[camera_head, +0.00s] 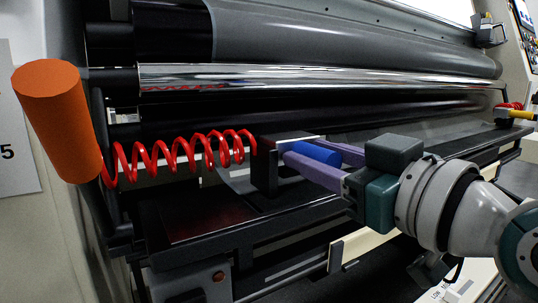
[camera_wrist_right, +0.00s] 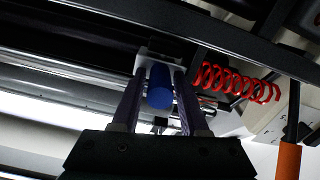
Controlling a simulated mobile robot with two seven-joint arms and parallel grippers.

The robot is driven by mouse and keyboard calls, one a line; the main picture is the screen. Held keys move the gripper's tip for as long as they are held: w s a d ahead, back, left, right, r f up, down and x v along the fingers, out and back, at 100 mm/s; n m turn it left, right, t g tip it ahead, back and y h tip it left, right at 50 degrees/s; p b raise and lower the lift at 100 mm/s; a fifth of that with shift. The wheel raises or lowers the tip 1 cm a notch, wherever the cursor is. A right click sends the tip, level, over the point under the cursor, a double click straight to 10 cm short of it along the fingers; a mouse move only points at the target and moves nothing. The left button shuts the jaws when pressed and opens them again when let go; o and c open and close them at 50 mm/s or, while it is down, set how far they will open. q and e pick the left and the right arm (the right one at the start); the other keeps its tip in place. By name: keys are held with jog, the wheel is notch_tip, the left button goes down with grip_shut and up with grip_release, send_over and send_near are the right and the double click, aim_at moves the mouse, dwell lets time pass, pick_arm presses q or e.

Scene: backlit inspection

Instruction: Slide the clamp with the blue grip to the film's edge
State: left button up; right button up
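The clamp's blue grip (camera_head: 315,152) lies between the two purple fingers of my right gripper (camera_head: 312,158). It also shows between the fingers in the wrist view (camera_wrist_right: 160,86). The fingers lie along both sides of the grip; I cannot tell whether they press on it. The clamp's dark block (camera_head: 265,168) is just beyond the fingertips, on the rail below the rollers. A grey sheet, perhaps the film (camera_head: 240,181), hangs behind and left of the block. Its edge is hard to make out in the shade. My left gripper is not in view.
A red coiled hose (camera_head: 180,155) runs from an orange cylinder (camera_head: 58,120) at the left toward the clamp. A shiny roller (camera_head: 310,76) spans the machine above. The dark ledge (camera_head: 200,220) left of the clamp looks clear. A yellow-handled part (camera_head: 520,114) is far right.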

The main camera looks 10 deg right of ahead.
grip_shut()
dwell(1.2)
